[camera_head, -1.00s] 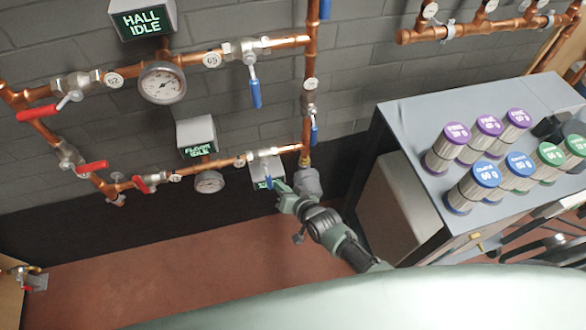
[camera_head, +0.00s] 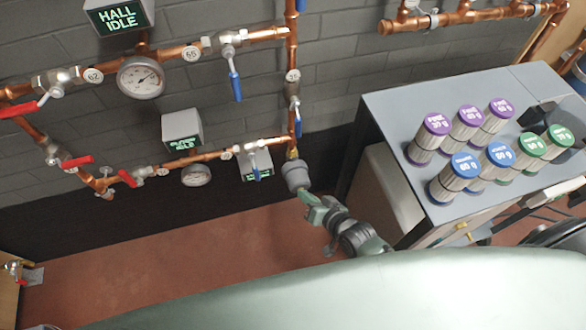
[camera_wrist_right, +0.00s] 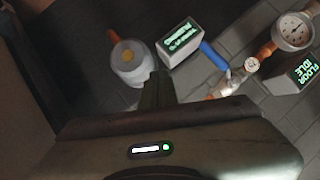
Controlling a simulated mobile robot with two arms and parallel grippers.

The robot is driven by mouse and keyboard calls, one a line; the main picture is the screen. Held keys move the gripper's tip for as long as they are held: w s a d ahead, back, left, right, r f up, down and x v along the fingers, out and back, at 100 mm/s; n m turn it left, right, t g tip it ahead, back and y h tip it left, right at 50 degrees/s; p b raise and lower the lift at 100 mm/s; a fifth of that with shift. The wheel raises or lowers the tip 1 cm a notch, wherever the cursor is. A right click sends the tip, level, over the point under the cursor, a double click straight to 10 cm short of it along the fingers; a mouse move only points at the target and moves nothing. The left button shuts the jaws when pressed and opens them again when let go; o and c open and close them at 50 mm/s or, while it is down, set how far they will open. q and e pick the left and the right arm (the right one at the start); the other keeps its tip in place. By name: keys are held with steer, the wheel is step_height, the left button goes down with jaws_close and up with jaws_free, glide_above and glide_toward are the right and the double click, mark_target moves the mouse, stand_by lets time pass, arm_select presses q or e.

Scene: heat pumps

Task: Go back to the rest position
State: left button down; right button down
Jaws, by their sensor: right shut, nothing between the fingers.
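My right gripper (camera_head: 308,198) reaches in from the lower right in the head view. It is shut and empty, just below the grey cylindrical fitting (camera_head: 296,175) at the bottom of the vertical copper pipe. I cannot tell from the head view whether they touch. In the right wrist view the dark green fingers (camera_wrist_right: 157,88) are together, with the grey fitting (camera_wrist_right: 130,65) left of them. A small display box (camera_wrist_right: 180,42) with green text and a blue valve handle (camera_wrist_right: 214,55) lie beyond. My left gripper is not in view.
Copper pipes with red-handled valves (camera_head: 76,162), blue-handled valves (camera_head: 235,86) and gauges (camera_head: 141,77) run along the grey wall. A grey cabinet (camera_head: 390,110) with several coloured canisters stands right of my right arm. The red floor (camera_head: 170,265) is open at left.

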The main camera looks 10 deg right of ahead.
steer(key=s+d+f+n+g+h+p, duration=0.1)
steer(key=s+d+f+g+h, duration=0.15)
steer(key=s+f, duration=0.55)
steer(key=s+d+f+n+g+h+p, duration=0.1)
steer(key=s+d+f+g, duration=0.25)
steer(key=s+f, duration=0.4)
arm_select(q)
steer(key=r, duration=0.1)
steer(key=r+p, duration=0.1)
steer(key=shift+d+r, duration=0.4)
arm_select(e)
steer(key=s+d+f+n+g, duration=0.1)
steer(key=s+f, duration=0.3)
steer(key=s, duration=0.7)
steer(key=s+d+f+n+g, duration=0.2)
steer(key=s+f+g, duration=0.1)
steer(key=s, duration=0.7)
steer(key=shift+s+f+g+h, duration=0.35)
steer(key=shift+f+h, duration=0.1)
steer(key=shift+f, duration=0.2)
